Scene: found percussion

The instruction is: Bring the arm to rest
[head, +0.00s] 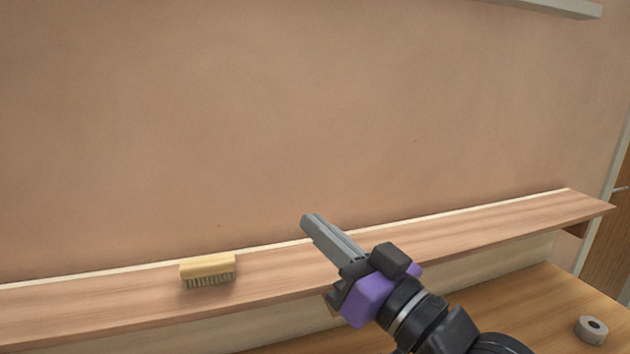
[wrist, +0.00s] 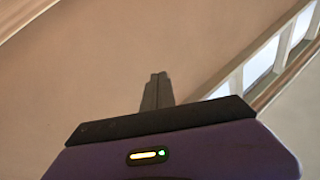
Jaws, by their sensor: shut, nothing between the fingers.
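My gripper (head: 309,219) is shut and empty, with its grey fingers together. In the head view it is held up in front of the wall, pointing up and to the left, and it overlaps the wooden shelf in the picture. In the wrist view the closed fingers (wrist: 158,77) point at the bare wall and touch nothing that I can see. My arm comes in from the lower right of the head view.
A brush (head: 208,268) with a pale wooden back lies on the wooden shelf (head: 100,305), left of my gripper. A grey ring-shaped roll (head: 592,330) sits on the wooden surface (head: 545,300) at lower right. The wall (head: 250,120) above the shelf is bare.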

